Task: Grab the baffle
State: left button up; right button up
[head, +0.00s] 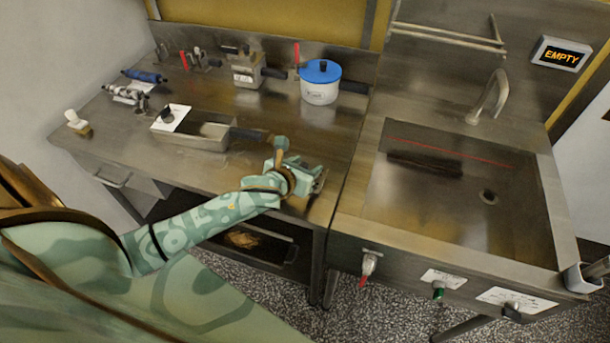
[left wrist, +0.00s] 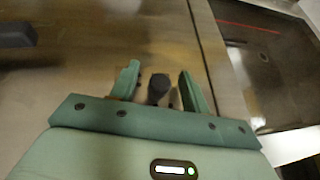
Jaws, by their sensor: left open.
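My left gripper (head: 305,175) is over the right front part of the steel worktop (head: 215,172). It is open, and in the left wrist view its two green fingers (left wrist: 160,85) stand apart. A dark, round-topped knob (left wrist: 157,88) shows between them, with a gap visible on each side. This may be the baffle's handle, but I cannot tell for sure. The gripper hides most of what lies under it in the head view. My right gripper is not in view.
A steel pan (head: 205,138) with a dark handle lies left of the gripper. A blue-lidded pot (head: 320,84) stands behind. A sink (head: 525,215) with a dark bar (head: 425,164) and a tap (head: 490,95) is on the right. The worktop's front edge is close.

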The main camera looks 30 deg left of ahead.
pick_arm(q)
jog(key=shift+s+r, duration=0.1)
jog(key=shift+c, duration=0.7)
grip_shut()
jog(key=shift+r, duration=0.15)
